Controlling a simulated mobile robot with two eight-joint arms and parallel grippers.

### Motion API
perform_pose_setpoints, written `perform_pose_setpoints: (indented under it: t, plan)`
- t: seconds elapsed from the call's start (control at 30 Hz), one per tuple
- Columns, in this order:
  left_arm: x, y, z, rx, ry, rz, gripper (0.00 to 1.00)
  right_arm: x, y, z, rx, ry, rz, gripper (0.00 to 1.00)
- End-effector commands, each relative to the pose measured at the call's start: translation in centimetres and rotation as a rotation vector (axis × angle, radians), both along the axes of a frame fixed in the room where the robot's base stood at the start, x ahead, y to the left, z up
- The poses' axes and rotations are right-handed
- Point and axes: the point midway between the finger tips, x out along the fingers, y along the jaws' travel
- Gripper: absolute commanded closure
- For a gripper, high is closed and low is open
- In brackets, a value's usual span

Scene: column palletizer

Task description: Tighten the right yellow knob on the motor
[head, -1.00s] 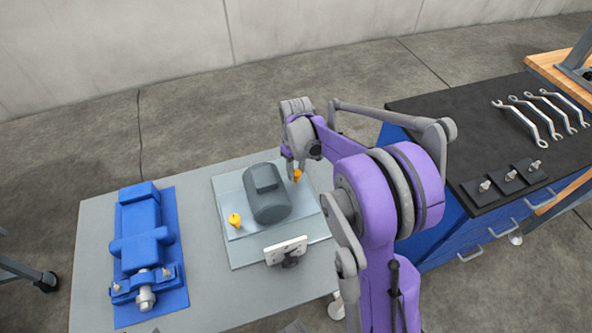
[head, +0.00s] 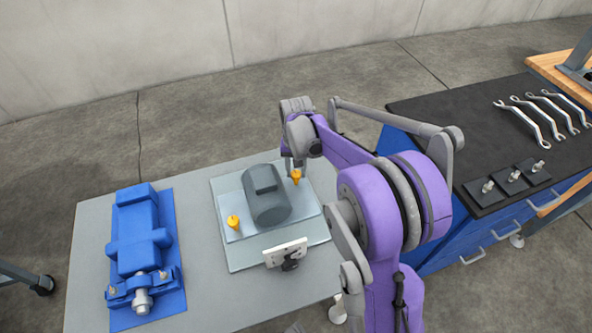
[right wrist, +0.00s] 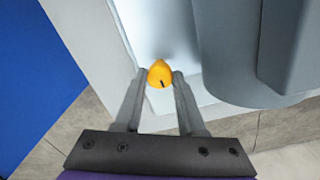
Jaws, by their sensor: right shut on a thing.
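The grey motor (head: 267,196) sits on a light plate (head: 243,255) on the grey table. The right yellow knob (head: 296,176) stands at the motor's right side. The left yellow knob (head: 233,222) stands at its left side. My right gripper (head: 293,170) reaches down over the right knob. In the right wrist view, the two fingers of my right gripper (right wrist: 160,82) are on either side of the yellow knob (right wrist: 160,73) and shut on it. A dark mark shows on the knob. The motor (right wrist: 270,50) fills the right of that view. My left gripper is not in view.
A blue machine (head: 140,240) on a blue base stands on the table's left. A small white plate on a dark mount (head: 286,252) is at the plate's front edge. A dark-topped blue bench (head: 450,130) with several wrenches (head: 540,112) stands at the right.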

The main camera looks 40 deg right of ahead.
Motion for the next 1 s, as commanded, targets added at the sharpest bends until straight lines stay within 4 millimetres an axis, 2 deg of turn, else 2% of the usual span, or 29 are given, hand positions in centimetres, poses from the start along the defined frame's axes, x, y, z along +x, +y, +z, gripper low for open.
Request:
perform_pose_setpoints:
  t: [0.6,0.63,0.7,0.77,1.0]
  plan:
    - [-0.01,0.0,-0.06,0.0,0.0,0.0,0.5,0.02,-0.03,0.05,0.0,0.0,-0.038,1.0]
    - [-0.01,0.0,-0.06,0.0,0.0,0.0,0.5,0.02,-0.03,0.04,0.0,0.0,-0.038,0.56]
    - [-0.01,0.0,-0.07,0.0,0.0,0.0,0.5,0.02,-0.03,0.04,0.0,0.0,-0.038,0.43]
    - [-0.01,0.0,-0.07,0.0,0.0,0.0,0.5,0.01,-0.02,0.03,0.0,0.0,-0.038,0.32]
    - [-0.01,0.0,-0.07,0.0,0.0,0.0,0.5,0.01,-0.01,0.01,0.0,0.0,-0.037,0.31]
